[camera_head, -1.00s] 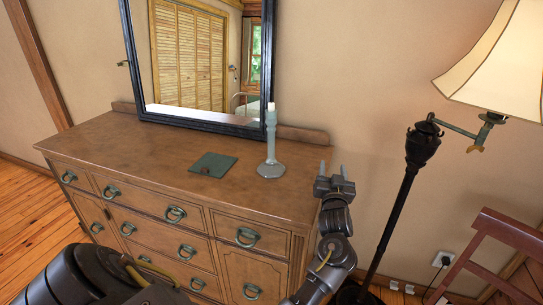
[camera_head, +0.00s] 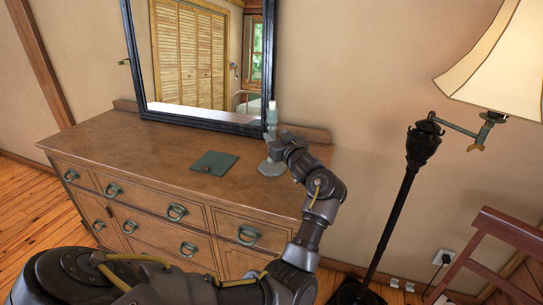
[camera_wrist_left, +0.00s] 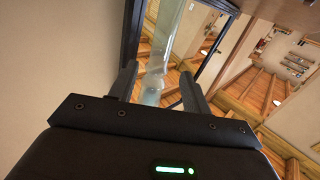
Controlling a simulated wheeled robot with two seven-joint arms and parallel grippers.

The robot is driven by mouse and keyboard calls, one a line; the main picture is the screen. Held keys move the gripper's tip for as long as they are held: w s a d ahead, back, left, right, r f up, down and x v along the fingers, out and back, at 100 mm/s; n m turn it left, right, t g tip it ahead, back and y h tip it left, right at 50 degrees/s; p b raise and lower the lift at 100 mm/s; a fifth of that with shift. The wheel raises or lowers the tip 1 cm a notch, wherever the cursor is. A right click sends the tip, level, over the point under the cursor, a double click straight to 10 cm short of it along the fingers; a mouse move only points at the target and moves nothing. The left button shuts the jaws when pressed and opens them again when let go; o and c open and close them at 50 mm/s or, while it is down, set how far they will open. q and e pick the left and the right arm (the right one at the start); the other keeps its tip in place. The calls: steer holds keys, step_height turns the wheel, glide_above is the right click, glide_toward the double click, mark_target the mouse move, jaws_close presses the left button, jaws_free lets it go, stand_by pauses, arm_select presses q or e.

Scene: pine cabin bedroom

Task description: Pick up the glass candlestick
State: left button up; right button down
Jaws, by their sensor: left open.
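The glass candlestick (camera_head: 272,118) stands upright on the wooden dresser top, in front of the mirror's lower right corner. Its middle is largely hidden behind my left gripper (camera_head: 272,142) in the head view; its top and part of its round base show. In the left wrist view the pale, see-through candlestick (camera_wrist_left: 156,68) appears between the two open fingers of my left gripper (camera_wrist_left: 159,77), with room visible on the right side. I cannot tell whether either finger touches it. My right gripper is not in view.
A dark-framed mirror (camera_head: 200,122) stands at the back of the dresser (camera_head: 120,140). A small green square item (camera_head: 214,163) lies left of the candlestick. A floor lamp (camera_head: 405,180) stands to the right, with a reddish wooden chair (camera_head: 510,232) beyond. The dresser's left top is clear.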

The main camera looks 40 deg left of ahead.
mark_target(274, 132)
arm_select(q)
steer(key=shift+w+a+r, duration=0.1)
steer(key=shift+w, duration=0.05)
steer(key=p+x, duration=0.1)
steer(key=x, duration=0.4)
steer(key=shift+p, duration=0.35)
jaws_close()
stand_by(1.0)
